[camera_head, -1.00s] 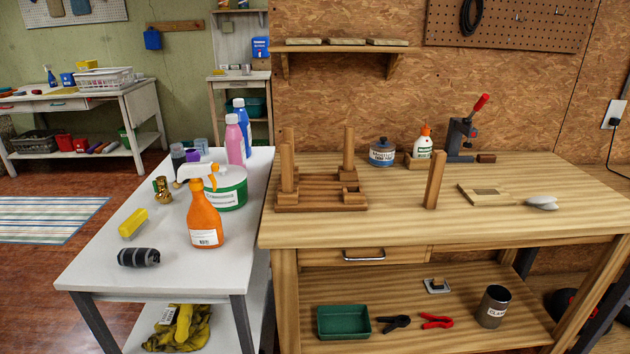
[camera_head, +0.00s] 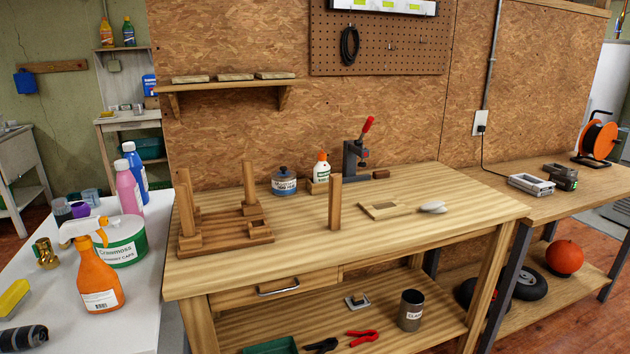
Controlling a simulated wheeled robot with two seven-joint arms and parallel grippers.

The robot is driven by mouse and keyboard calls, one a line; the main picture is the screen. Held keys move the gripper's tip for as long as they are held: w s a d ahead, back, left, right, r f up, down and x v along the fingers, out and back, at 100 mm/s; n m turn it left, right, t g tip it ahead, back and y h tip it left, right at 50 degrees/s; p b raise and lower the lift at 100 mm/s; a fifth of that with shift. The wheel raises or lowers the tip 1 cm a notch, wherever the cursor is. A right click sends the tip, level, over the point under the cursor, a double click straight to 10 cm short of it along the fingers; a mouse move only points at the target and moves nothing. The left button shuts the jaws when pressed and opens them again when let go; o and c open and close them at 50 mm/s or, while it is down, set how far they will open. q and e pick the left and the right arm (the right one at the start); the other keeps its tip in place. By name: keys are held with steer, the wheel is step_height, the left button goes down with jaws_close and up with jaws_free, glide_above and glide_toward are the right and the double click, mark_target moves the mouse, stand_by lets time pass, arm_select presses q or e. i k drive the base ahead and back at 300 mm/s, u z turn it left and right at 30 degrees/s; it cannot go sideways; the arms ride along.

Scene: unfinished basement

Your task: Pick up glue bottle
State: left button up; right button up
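A small white glue bottle (camera_head: 321,170) with an orange cap and a green label stands upright at the back of the wooden workbench (camera_head: 400,226). It is beside a blue tin (camera_head: 284,182) on its left and a clamp with a red handle (camera_head: 357,150) on its right. A wooden block (camera_head: 317,187) is at its base; I cannot tell if the bottle stands on it or behind it. An upright wooden post (camera_head: 335,203) stands in front, slightly right of the bottle. Neither of my grippers is in view.
A wooden frame with posts (camera_head: 225,231) takes up the bench's left part. A flat wooden piece (camera_head: 385,209) and a pale object (camera_head: 433,207) lie to the right. An orange spray bottle (camera_head: 98,279) stands on the white table (camera_head: 142,294). The bench's front middle is clear.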

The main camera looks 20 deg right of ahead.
mark_target(322, 171)
steer(key=z, duration=2.25)
steer(key=i, duration=1.6)
steer(key=u, duration=0.85)
